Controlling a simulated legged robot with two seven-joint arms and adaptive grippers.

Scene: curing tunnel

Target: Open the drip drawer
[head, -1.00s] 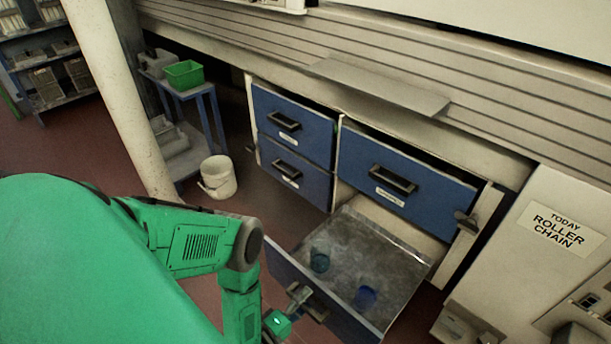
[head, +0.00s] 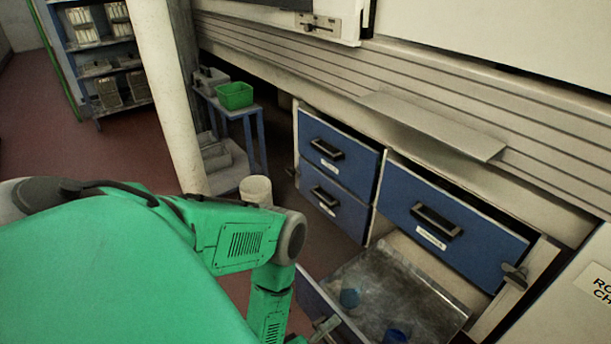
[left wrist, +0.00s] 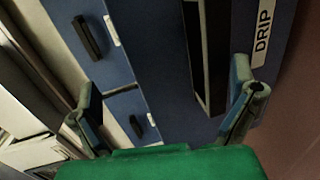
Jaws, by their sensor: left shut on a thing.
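In the head view the gripper (head: 325,328) is only partly seen at the bottom edge. My right gripper is not in view.
Two blue drawers (head: 337,150) (head: 333,207) are at the left of the cabinet, and a wide one (head: 452,228) hangs above the tray. A pale column (head: 167,95), a blue trolley (head: 258,135) with a green bin (head: 234,95), and a white bucket (head: 256,190) stand left. Red floor is open there.

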